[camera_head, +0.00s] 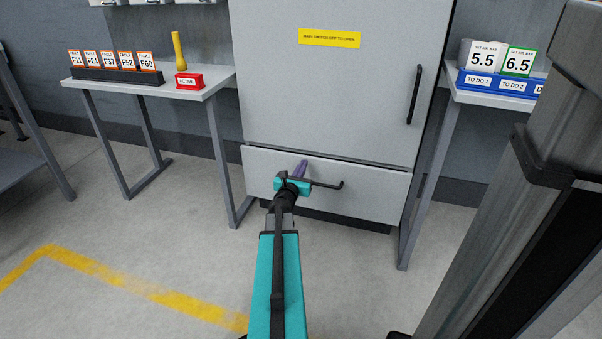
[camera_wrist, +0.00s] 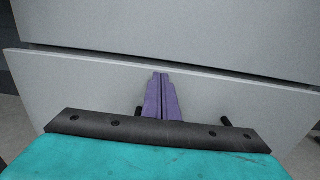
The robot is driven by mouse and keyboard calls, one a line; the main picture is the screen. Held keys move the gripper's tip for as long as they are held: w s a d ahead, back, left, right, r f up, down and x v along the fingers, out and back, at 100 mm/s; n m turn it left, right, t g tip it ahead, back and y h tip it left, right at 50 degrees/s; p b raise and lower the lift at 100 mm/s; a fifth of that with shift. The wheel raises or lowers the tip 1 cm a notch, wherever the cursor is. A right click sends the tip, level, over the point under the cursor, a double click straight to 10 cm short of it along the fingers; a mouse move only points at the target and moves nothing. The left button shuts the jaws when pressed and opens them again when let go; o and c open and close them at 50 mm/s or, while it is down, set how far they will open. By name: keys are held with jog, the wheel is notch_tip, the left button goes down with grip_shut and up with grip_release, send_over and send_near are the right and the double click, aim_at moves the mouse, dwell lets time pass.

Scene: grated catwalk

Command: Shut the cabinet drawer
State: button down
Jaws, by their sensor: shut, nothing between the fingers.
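The cabinet drawer (camera_head: 375,195) is the low grey front at the bottom of the tall grey cabinet (camera_head: 335,95). It looks nearly flush with the door above, with a narrow dark gap along its top edge; the drawer front (camera_wrist: 75,88) also fills the middle of the wrist view. Its black bar handle (camera_head: 328,184) is partly hidden by my gripper. My gripper (camera_head: 302,165) has its purple fingers shut and empty, pointing at the drawer front above the handle. The closed fingertips (camera_wrist: 160,78) look close to the panel; I cannot tell whether they touch.
A left table (camera_head: 205,92) holds fault signs, a yellow object (camera_head: 179,50) and a red box (camera_head: 189,81). A right table (camera_head: 450,92) holds a blue tray (camera_head: 490,83) with number cards. Table legs flank the drawer. The floor at left, with yellow tape (camera_head: 110,279), is clear.

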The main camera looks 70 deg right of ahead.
aim_at(307, 156)
jog(key=shift+d, duration=0.5)
jog(key=shift+d, duration=0.15)
jog(key=shift+w+d+r+b, duration=0.15)
jog(key=shift+d+b, duration=0.2)
jog(key=shift+d, duration=0.8)
jog(key=shift+s+d+r+b, duration=0.1)
jog(key=shift+d+b, duration=0.25)
jog(key=shift+d, duration=0.8)
jog(key=shift+d+r, duration=0.1)
jog(key=a+p, duration=0.1)
jog(key=a, duration=1.4)
jog(key=shift+s+f, duration=0.35)
jog(key=shift+w+r, duration=0.1)
